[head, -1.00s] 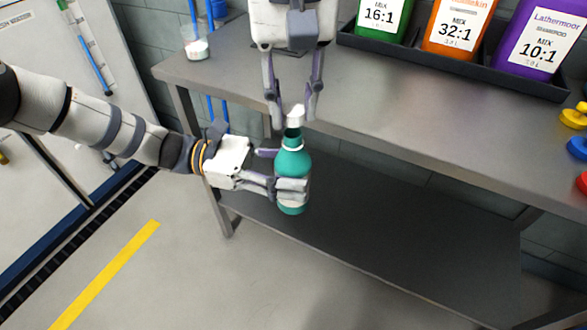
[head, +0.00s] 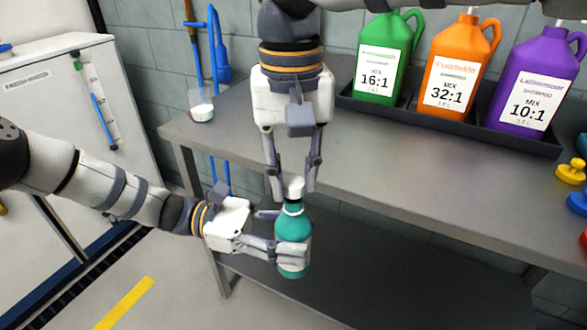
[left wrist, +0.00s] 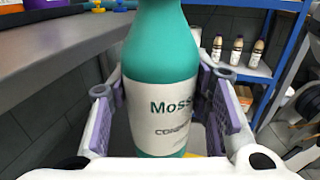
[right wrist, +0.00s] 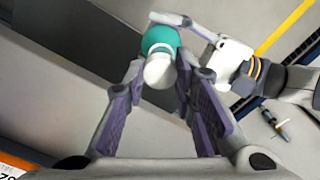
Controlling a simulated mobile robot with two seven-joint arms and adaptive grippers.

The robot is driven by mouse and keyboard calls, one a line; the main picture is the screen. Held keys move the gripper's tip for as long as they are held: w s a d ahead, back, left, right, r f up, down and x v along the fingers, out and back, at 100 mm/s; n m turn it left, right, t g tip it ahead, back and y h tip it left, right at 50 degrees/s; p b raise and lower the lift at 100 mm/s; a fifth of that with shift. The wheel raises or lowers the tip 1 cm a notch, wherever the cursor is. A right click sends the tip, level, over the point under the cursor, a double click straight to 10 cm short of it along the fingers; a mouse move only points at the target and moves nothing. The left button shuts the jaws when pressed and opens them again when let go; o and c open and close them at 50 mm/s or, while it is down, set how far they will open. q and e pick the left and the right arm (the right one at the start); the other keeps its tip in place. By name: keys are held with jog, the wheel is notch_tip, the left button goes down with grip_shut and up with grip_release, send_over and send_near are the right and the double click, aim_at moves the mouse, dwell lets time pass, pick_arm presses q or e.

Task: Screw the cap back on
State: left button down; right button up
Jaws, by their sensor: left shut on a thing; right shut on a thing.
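A teal bottle (head: 291,228) with a white label reading "Moss" is held upright in front of the bench. It also shows in the left wrist view (left wrist: 165,45) and, from above, in the right wrist view (right wrist: 160,38). My left gripper (head: 280,236) is shut around its body from the left. My right gripper (head: 293,190) points down from above and is shut on the white cap (head: 295,187). The cap is at the top of the bottle's neck, roughly in line with it. I cannot tell whether its threads are engaged. The right wrist view shows the cap (right wrist: 158,71) between the fingers.
A metal bench (head: 400,175) stands behind the bottle. Green (head: 377,60), orange (head: 452,65) and purple (head: 530,80) jugs stand in a dark tray at its back. The floor at the left is open.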

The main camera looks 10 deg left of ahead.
aim_at(293, 224)
jog(key=shift+f, duration=0.55)
jog(key=shift+f, duration=0.55)
